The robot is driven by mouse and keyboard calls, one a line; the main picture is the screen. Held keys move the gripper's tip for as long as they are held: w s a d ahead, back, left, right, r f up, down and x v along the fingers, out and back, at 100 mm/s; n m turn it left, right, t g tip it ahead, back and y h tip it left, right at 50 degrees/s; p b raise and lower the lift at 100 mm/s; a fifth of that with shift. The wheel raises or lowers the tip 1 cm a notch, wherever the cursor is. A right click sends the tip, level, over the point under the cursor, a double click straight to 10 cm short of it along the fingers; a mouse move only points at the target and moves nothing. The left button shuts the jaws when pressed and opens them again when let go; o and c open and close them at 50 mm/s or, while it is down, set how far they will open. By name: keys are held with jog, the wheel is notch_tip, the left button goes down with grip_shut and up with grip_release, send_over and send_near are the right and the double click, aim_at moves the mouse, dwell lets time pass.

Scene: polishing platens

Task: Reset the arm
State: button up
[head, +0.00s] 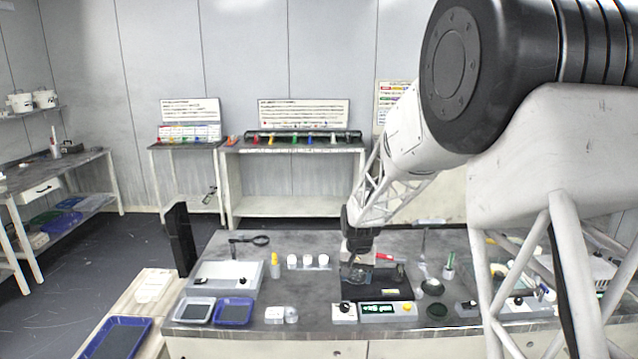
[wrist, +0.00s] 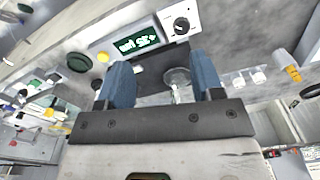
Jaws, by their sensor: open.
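My gripper (head: 357,268) is over the middle of the grey workbench (head: 240,243), with my arm reaching down from the upper right. In the wrist view its two blue fingers (wrist: 163,75) stand wide apart with nothing held between them. A small round clear or metallic piece (wrist: 176,76) shows beyond the gap, near the right finger. The head view does not show clearly whether the fingers touch anything. A control box with a lit green display (head: 378,309) stands in front of the gripper; the display also shows in the wrist view (wrist: 137,41).
A knob box (head: 343,313) adjoins the display. Several white cups (head: 308,261), a yellow-topped bottle (head: 275,265) and blue tray (head: 233,310) are left. A dark green disc (head: 437,310) and dish (head: 432,287) are right. Bare bench lies behind the cups.

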jog(key=s+d+r, duration=0.3)
jog(key=s+r, duration=0.7)
jog(key=s, duration=0.1)
jog(key=s+d+r, duration=0.1)
jog(key=s+r, duration=0.1)
jog(key=s, duration=0.9)
jog(key=s+d+r+n+t, duration=0.1)
jog(key=s+d+r, duration=0.1)
jog(key=s, duration=1)
jog(key=s+d+r+n+t, duration=0.1)
jog(key=s+r, duration=0.2)
jog(key=s, duration=0.8)
jog(key=shift+s+d+r, duration=0.15)
jog(key=shift+s+d, duration=0.15)
jog(key=shift+s, duration=0.05)
dwell(2.3)
